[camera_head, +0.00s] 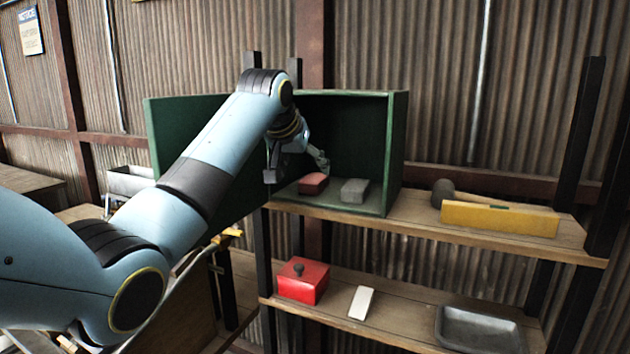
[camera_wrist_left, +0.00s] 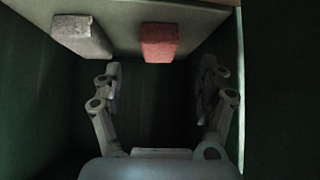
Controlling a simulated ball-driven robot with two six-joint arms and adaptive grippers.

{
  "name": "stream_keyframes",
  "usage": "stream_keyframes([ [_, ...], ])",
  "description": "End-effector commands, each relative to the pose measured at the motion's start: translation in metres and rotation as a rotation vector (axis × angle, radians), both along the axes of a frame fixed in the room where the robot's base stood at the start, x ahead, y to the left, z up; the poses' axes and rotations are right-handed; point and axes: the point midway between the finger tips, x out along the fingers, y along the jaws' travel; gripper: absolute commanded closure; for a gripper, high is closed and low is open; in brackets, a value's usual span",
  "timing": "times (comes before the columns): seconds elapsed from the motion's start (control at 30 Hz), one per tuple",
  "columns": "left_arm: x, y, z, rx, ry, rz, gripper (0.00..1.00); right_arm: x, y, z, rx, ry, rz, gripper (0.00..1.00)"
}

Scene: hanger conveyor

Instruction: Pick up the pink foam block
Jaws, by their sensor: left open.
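The pink foam block (camera_head: 313,183) lies on the floor of the open green cabinet (camera_head: 398,150), left of a grey block (camera_head: 354,191). My left gripper (camera_head: 298,168) reaches into the cabinet near the pink block. In the left wrist view the gripper (camera_wrist_left: 160,84) is open and empty, its two fingers spread apart. There the pink block (camera_wrist_left: 159,42) shows beyond the fingertips, roughly centred between the fingers, apart from both. The grey block also shows there (camera_wrist_left: 83,37), toward the upper left. My right gripper is not in view.
The cabinet walls stand close around my gripper. Right of it on the upper shelf (camera_head: 420,209) are a mallet (camera_head: 443,193) and a yellow level (camera_head: 500,218). The lower shelf holds a red box (camera_head: 303,281), a white block (camera_head: 361,302) and a grey tray (camera_head: 480,330).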

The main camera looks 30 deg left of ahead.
Motion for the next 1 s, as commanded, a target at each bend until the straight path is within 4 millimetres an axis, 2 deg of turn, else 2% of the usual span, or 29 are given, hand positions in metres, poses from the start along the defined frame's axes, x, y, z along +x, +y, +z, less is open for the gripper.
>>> stream_keyframes([
  [0.17,0.01,0.001,-0.012,-0.001,0.004,0.0,0.25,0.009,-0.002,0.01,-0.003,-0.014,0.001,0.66],
  [0.27,0.019,0.002,-0.024,-0.001,0.005,0.0,0.25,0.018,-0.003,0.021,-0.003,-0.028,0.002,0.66],
  [0.37,0.028,0.003,-0.035,0.0,0.002,0.001,0.25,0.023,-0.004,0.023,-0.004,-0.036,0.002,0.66],
  [0.5,0.035,0.004,-0.043,0.001,0.001,-0.001,0.25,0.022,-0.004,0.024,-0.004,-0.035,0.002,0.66],
  [0.73,0.036,0.004,-0.044,0.001,-0.001,-0.001,0.25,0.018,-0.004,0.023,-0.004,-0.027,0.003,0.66],
  [1.0,0.036,0.004,-0.044,0.001,0.0,-0.001,0.6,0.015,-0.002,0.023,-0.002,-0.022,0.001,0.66],
])
